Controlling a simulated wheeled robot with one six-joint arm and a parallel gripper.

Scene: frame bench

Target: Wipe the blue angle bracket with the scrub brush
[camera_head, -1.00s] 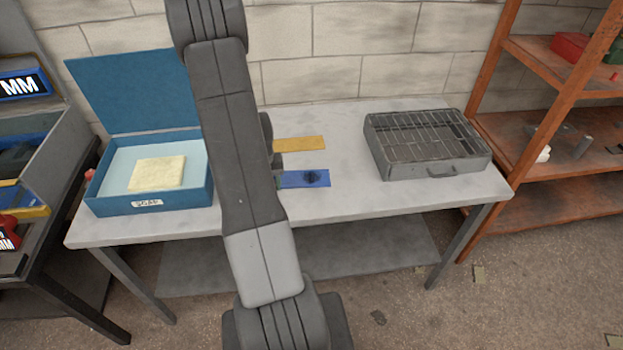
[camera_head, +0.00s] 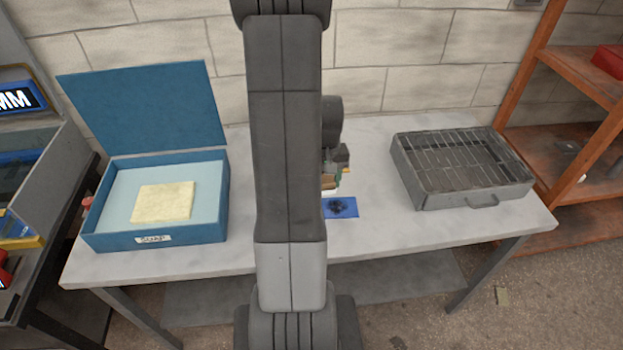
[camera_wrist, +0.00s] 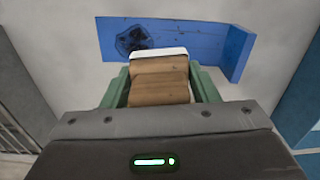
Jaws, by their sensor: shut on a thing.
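The blue angle bracket (camera_head: 342,207) lies on the bench, partly hidden behind my arm in the head view. A dark stain marks one end of its flat plate. In the wrist view the bracket (camera_wrist: 190,40) spans the top, with its upright flange at the right and the stain at the left. My gripper (camera_wrist: 160,88) is shut on the scrub brush (camera_wrist: 160,80), which has a wooden body and a white edge facing the bracket. The brush is close to the plate, beside the stain; whether it touches cannot be told.
An open blue box (camera_head: 150,239) with a pale yellow block (camera_head: 163,202) stands at the left of the bench (camera_head: 420,222). A grey metal tray with a grate (camera_head: 470,192) stands at the right. An orange shelf (camera_head: 580,75) is beyond it.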

